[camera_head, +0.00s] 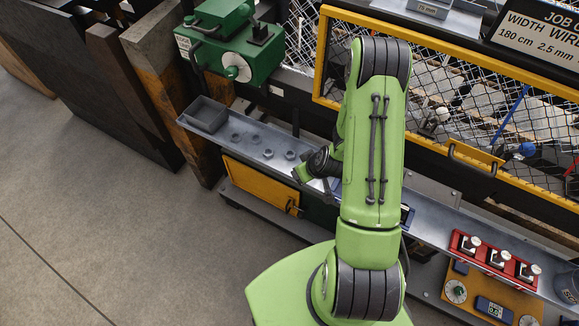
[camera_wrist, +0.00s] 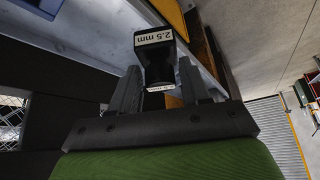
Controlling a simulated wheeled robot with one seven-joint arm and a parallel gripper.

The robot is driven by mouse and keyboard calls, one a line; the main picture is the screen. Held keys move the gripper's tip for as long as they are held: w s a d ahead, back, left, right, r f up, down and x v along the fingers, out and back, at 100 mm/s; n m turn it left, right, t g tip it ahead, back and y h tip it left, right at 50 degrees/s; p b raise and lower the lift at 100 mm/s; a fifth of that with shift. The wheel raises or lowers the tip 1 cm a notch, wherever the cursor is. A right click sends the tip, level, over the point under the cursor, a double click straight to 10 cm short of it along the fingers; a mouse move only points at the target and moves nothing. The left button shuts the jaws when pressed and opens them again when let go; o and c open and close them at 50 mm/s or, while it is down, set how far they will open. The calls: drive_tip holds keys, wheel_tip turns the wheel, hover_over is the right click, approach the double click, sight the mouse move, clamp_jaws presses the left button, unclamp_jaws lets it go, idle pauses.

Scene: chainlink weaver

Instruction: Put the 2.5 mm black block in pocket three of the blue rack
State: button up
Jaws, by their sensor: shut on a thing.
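A black block (camera_wrist: 158,60) with a white "2.5 mm" label shows in the wrist view. My gripper (camera_wrist: 160,78) is shut on it, with one dark finger on each side. A second white label shows on the block's near end. In the head view my green arm hides the gripper's fingers and the block. The rack's pockets are not visible.
The long metal shelf (camera_head: 235,143) carries a grey tray (camera_head: 206,115) and several nuts at left. A red rack (camera_head: 495,258) with black, white-labelled blocks stands at right. A green machine (camera_head: 228,45) and a yellow-framed mesh guard (camera_head: 440,30) stand behind. Floor at left is clear.

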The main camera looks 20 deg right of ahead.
drive_tip(key=s+d+r+n+g+y+p, duration=0.1)
drive_tip(key=s+d+r+n, duration=0.1)
drive_tip(key=s+d+n, duration=0.3)
drive_tip(key=s+d+r+n+y+p, duration=0.1)
drive_tip(key=s+d+y+p, duration=0.15)
drive_tip(key=d, duration=0.45)
drive_tip(key=shift+h, duration=0.45)
wheel_tip(320, 180, down, 7)
drive_tip(key=b, duration=0.4)
drive_tip(key=shift+r+b, duration=0.15)
drive_tip(key=shift+b, duration=0.15)
drive_tip(key=o, duration=1.1)
drive_tip(key=shift+r, duration=0.1)
wheel_tip(320, 180, up, 10)
drive_tip(key=shift+f+p, duration=0.1)
drive_tip(key=shift+p, duration=0.2)
